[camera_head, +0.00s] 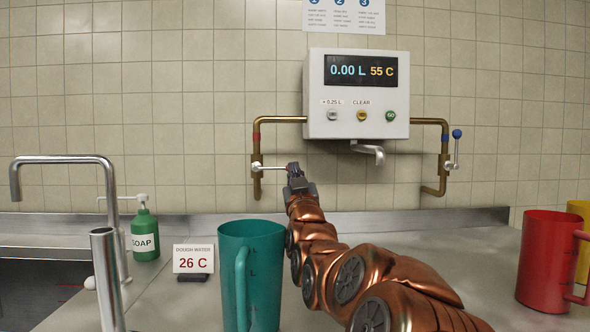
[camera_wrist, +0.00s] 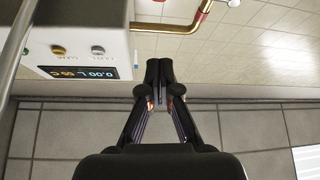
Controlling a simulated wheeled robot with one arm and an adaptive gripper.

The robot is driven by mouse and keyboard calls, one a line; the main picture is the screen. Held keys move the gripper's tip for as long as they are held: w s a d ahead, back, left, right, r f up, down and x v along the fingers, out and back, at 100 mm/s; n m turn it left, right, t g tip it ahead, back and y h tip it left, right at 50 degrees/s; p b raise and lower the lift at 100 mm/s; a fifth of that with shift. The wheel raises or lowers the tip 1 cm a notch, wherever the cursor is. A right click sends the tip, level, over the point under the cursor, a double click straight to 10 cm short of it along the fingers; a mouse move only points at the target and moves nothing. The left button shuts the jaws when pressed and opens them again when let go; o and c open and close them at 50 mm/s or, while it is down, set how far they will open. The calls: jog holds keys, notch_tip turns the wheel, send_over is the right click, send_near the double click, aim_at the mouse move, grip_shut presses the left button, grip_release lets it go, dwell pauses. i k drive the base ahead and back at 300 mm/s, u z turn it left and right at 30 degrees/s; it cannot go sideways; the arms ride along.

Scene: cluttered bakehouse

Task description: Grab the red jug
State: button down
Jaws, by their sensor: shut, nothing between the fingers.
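The red jug (camera_head: 548,261) stands upright on the counter at the far right of the head view, its handle facing right and partly cut off by the picture edge. My gripper (camera_head: 293,170) is up near the wall, by the left brass pipe and its white-ended lever, well to the left of the jug. In the wrist view my gripper (camera_wrist: 159,65) has its fingers together with nothing between them. The red jug does not show in the wrist view.
A teal jug (camera_head: 250,275) stands left of my arm, near a sign (camera_head: 193,258) reading 26 C. A yellow jug (camera_head: 581,215) is partly behind the red one. The water dispenser (camera_head: 357,95) hangs above; a soap bottle (camera_head: 145,235) and tap (camera_head: 108,180) are left.

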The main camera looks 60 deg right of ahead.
aim_at(551, 245)
jog(key=k, duration=1)
